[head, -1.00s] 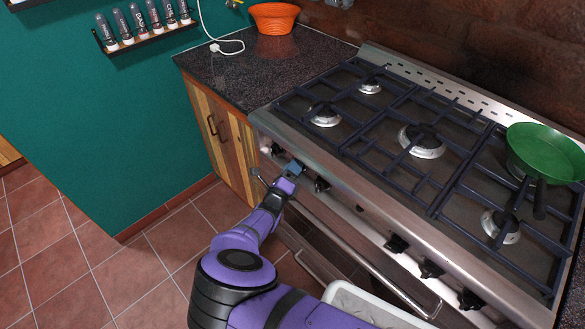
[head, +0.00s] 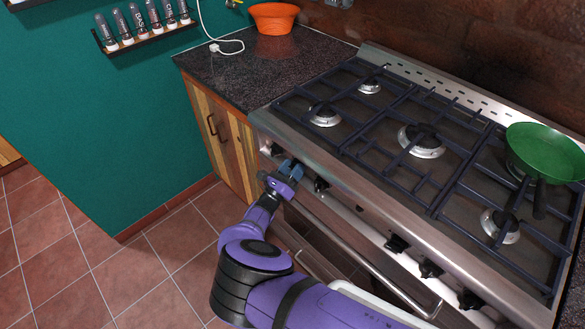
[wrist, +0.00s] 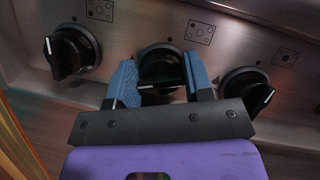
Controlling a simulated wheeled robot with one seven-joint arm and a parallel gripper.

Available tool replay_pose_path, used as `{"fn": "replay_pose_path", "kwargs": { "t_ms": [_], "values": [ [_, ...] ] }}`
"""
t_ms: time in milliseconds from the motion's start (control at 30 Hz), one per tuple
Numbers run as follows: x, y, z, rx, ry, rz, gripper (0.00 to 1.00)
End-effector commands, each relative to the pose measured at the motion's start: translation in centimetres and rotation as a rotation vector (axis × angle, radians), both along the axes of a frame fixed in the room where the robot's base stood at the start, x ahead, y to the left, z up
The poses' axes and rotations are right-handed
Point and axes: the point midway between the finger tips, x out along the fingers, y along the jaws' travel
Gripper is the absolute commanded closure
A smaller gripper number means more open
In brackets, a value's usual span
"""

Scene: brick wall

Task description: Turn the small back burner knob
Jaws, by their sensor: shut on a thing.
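My gripper (head: 287,171) is at the front panel of the steel stove (head: 345,190). In the wrist view, its two blue fingers (wrist: 160,62) are shut on a black knob, the second from the left (wrist: 162,72), one finger on each side. A pale pointer line runs roughly level across this knob. In the head view the gripper hides it. Another black knob (wrist: 72,52) is to its left and one (wrist: 244,90) to its right. Small burner icons are printed above the knobs, too small to read surely.
Several more knobs (head: 430,268) line the panel to the right. An oven handle (head: 385,275) runs below. A green pan (head: 545,152) stands on the right of the stove. A wooden cabinet (head: 222,140) stands to the left. Tiled floor (head: 150,265) lies open at the lower left.

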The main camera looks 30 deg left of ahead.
Motion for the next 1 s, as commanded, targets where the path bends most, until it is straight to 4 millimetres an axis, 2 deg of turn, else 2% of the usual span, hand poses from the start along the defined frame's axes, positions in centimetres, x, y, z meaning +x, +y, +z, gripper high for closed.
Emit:
{"fn": "replay_pose_path", "kwargs": {
  "t_ms": [1000],
  "values": [
    [-0.07, -0.22, 0.04, 0.928, -0.268, -0.001, 0.77]
  ]
}}
